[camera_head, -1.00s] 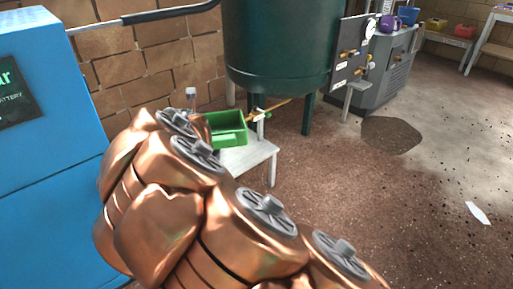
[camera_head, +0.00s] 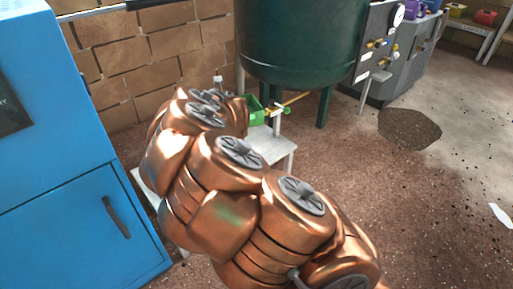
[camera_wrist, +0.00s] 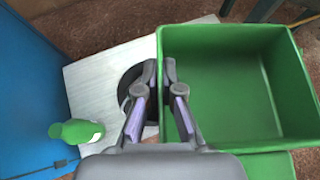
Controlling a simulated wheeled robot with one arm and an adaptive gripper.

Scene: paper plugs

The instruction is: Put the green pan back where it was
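The green pan (camera_wrist: 228,80) is a deep, rectangular open bin, seen from above at the right of the wrist view. In the head view only a small part of the green pan (camera_head: 254,113) shows behind my copper arm. My gripper (camera_wrist: 160,72) is at the pan's left wall, one finger inside and one outside, with the tips close together on the wall. The pan looks empty. A white stool top (camera_wrist: 95,85) lies below and left of it; in the head view the stool (camera_head: 275,148) is partly hidden by my arm.
A green bottle (camera_wrist: 76,131) and a dark round thing (camera_wrist: 130,84) are on the stool top, near my gripper. A blue cabinet (camera_head: 60,150) stands at the left. A dark green tank (camera_head: 300,45) stands behind the stool. Floor at the right is open.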

